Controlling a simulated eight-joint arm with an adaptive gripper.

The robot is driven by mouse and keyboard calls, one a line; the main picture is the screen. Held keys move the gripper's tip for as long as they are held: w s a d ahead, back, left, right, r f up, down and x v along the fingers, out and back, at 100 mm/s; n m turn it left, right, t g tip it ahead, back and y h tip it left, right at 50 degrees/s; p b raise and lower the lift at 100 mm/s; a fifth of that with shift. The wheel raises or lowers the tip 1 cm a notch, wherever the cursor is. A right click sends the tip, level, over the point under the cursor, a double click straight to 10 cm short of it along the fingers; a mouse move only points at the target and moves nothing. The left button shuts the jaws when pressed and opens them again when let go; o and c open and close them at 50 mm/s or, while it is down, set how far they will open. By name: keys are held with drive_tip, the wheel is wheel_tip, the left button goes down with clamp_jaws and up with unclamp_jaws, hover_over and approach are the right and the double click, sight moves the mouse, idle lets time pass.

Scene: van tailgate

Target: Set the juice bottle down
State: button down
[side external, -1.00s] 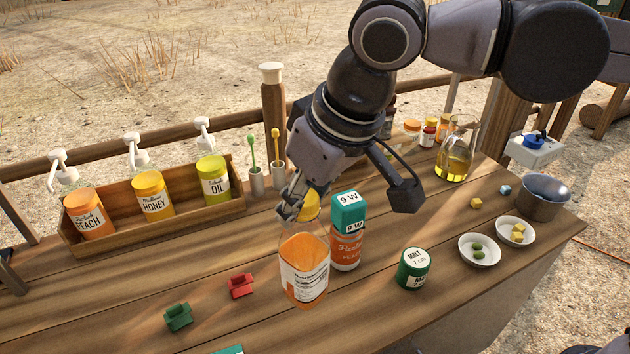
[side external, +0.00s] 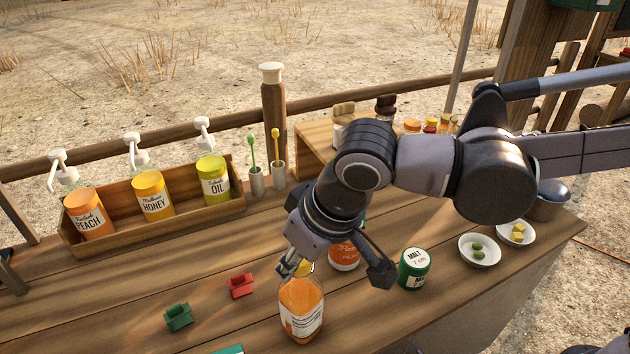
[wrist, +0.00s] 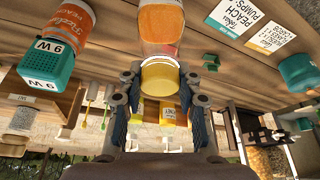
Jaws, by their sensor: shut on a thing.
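The juice bottle (side external: 301,310) is clear, with orange juice, a white label and a yellow cap. It stands upright near the front of the wooden counter in the side view. My gripper (side external: 296,265) is above it, with its fingers closed around the neck and cap. In the wrist view, the yellow cap (wrist: 160,75) sits between the two fingers, and the orange body (wrist: 160,22) extends beyond it. The bottle's base is at or very near the counter top; I cannot tell whether it touches.
An orange-labelled jar (side external: 344,255) is close behind the bottle, partly hidden by my gripper. A teal 9 W block (wrist: 45,65) shows in the wrist view. A green malt tin (side external: 414,268) is to the right. Red (side external: 240,286) and green (side external: 178,317) clips lie left.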

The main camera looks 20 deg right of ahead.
drive_tip(key=shift+f, duration=0.15)
drive_tip(key=c, duration=0.9)
unclamp_jaws()
drive_tip(key=shift+f, duration=0.1)
drive_tip(key=v, duration=1.2)
drive_tip(key=w+d+f+m+t, duration=0.1)
drive_tip(key=w+d+f, duration=0.1)
drive_tip(key=d, duration=0.6)
drive_tip(key=w+d+f+m, duration=0.1)
drive_tip(key=w+d+f, duration=0.15)
drive_tip(key=d, duration=0.55)
drive_tip(key=s+d+f+m, duration=0.1)
drive_tip(key=d+f, duration=0.2)
drive_tip(key=d, duration=0.2)
drive_tip(key=s+d+f+t+h, duration=0.1)
drive_tip(key=s+d+f, duration=0.1)
drive_tip(key=d, duration=0.3)
drive_tip(key=s+d+f+m+t, duration=0.1)
drive_tip(key=d+f, duration=0.3)
drive_tip(key=d, duration=0.2)
drive_tip(key=shift+s+d+f+m+h, duration=0.1)
drive_tip(key=shift+s+d+m+h, duration=0.05)
drive_tip(key=shift+s+m+h, duration=0.2)
drive_tip(key=shift+w, duration=0.1)
